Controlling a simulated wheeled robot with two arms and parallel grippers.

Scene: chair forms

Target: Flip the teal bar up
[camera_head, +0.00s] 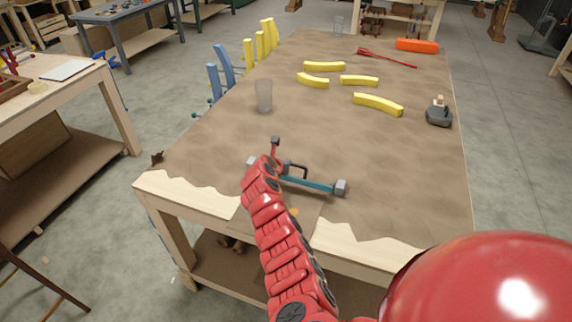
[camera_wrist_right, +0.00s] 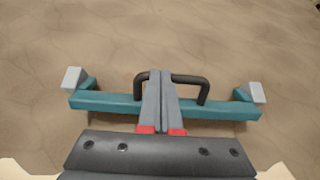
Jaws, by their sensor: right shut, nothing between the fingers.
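The teal bar (camera_head: 308,184) lies low across the near part of the table, with a grey block at each end. It also shows in the right wrist view (camera_wrist_right: 105,102), with a black handle (camera_wrist_right: 190,79) rising from its middle. In the head view the black handle (camera_head: 298,167) shows right of my arm. My right gripper (camera_wrist_right: 160,78) is shut and empty, its fingers together over the bar and in front of the handle's left part. In the head view my right gripper (camera_head: 275,142) is partly hidden by my red arm. My left gripper is not in view.
Several yellow curved pieces (camera_head: 378,104), a clear glass (camera_head: 264,96), a dark tool (camera_head: 439,112), a red tool (camera_head: 385,58) and an orange box (camera_head: 416,45) stand farther back on the brown-covered table (camera_head: 390,160). The table between the bar and these is clear.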

